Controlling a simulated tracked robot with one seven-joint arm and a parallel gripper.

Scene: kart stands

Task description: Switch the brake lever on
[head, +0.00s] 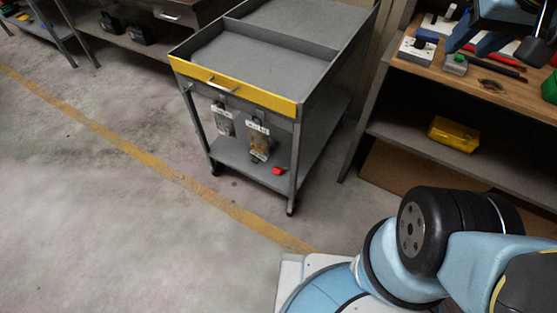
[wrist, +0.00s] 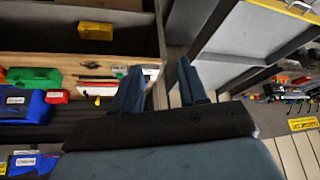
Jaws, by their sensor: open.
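I cannot pick out the brake lever for certain in either view. A white block with a dark top (head: 417,50) sits on the wooden workbench top (head: 489,75) at the upper right of the head view; its details are too small to tell. My gripper (wrist: 158,82) is open and empty, its two blue fingers apart in the wrist view. In the head view its blue fingers show over the bench and hide part of what lies there. In the wrist view, a small white piece (wrist: 150,73) on the bench edge is partly hidden behind the left finger.
A grey cart with a yellow front edge (head: 232,85) stands left of the bench, with labelled units (head: 258,140) on its front. A yellow box (head: 454,134) is on the bench's lower shelf. Floor left of the cart is clear.

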